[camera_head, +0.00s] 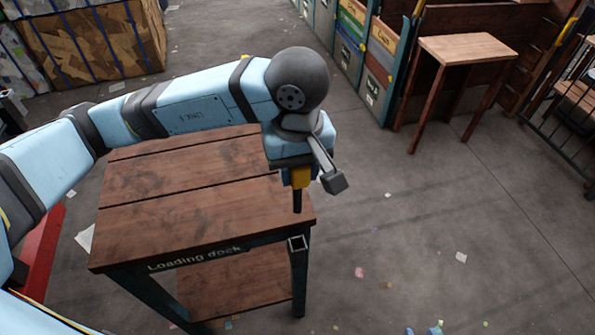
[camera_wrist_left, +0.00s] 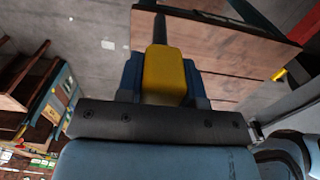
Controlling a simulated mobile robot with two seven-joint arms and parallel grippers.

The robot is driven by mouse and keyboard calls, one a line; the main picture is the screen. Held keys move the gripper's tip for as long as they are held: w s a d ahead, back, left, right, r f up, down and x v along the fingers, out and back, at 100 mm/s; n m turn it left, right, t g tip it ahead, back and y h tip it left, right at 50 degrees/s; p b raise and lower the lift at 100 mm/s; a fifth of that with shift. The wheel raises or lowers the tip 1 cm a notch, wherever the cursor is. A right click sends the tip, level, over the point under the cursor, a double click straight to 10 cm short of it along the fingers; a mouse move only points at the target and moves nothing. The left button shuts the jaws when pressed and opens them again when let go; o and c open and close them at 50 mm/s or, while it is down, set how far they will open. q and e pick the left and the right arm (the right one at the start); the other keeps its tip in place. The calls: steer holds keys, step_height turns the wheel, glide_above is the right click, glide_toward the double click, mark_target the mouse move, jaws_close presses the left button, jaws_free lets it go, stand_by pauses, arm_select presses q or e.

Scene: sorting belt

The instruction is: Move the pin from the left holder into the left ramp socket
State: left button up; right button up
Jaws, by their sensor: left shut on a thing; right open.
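My left gripper (camera_head: 299,175) is shut on the pin, which has a yellow block and a dark rod (camera_head: 297,202) pointing down. The wrist view shows the yellow part of the pin (camera_wrist_left: 165,72) between the blue fingers (camera_wrist_left: 165,80). The rod is close to upright. In the head view, its tip appears just above a square, open-topped socket (camera_head: 298,243) at the front right corner of the loading dock table (camera_head: 180,215). I cannot tell whether this socket is the holder or the ramp socket. The gap between tip and socket is hard to judge. My right gripper is in neither view.
A small wooden table (camera_head: 467,47) stands at the back right, beside labelled bins (camera_head: 378,65). A metal railing (camera_head: 560,105) is at the right edge. A strapped crate (camera_head: 90,45) is at the back left. The floor right of the loading dock table is open, with scattered paper scraps.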

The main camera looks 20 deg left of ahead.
arm_select(q)
steer(key=shift+r+p, duration=1.15)
steer(key=shift+r, duration=3.95)
